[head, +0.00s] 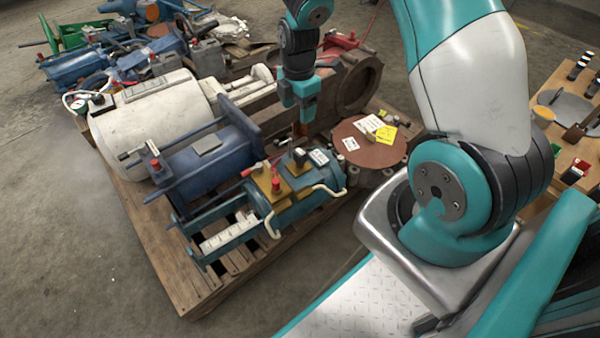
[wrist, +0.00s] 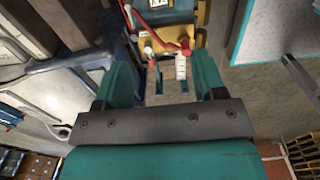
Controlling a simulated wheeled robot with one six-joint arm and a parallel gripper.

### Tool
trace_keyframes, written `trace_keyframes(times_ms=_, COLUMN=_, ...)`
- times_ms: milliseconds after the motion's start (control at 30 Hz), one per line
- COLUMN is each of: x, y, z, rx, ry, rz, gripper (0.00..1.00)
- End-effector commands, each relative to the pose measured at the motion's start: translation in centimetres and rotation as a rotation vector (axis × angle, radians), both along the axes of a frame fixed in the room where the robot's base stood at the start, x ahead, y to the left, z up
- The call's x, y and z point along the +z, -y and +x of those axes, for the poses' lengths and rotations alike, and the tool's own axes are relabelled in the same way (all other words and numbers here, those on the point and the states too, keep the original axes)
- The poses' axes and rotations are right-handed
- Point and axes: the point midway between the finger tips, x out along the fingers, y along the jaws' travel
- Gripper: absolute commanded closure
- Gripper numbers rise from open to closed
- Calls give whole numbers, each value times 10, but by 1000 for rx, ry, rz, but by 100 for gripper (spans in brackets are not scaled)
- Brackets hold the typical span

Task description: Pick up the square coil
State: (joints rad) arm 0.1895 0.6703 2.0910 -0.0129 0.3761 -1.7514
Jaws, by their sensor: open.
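I cannot pick out the square coil for certain. A small dark block (head: 300,156) on a brass-coloured mount of the blue-green cylinder unit (head: 292,205) may be it; its shape is too small to read. My gripper (head: 304,128) hangs upright above the pallet, behind that unit. In the wrist view its two teal fingers (wrist: 162,82) are apart, with nothing held between them. Beyond the fingertips a red lever (wrist: 184,47) and a pale fitting (wrist: 181,67) show near a yellow-edged part.
A wooden pallet (head: 190,290) carries the cylinder unit, a blue cylinder (head: 205,160), a large white drum (head: 150,125) and a round brown plate (head: 368,146) with paper tags. A wooden table (head: 545,140) stands at right. Bare floor (head: 60,240) lies at left.

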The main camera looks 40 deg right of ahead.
Motion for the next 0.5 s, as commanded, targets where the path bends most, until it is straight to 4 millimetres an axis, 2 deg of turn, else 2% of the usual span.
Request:
trace_keyframes(times_ms=33, x=-15, y=5, z=1, rx=16, ry=-3, rz=-5, gripper=36)
trace_keyframes(times_ms=167, x=-34, y=9, z=1, rx=39, ry=-8, rz=-11, gripper=36)
trace_keyframes(times_ms=500, x=-110, y=8, z=0, rx=40, ry=-9, rz=-11, gripper=36)
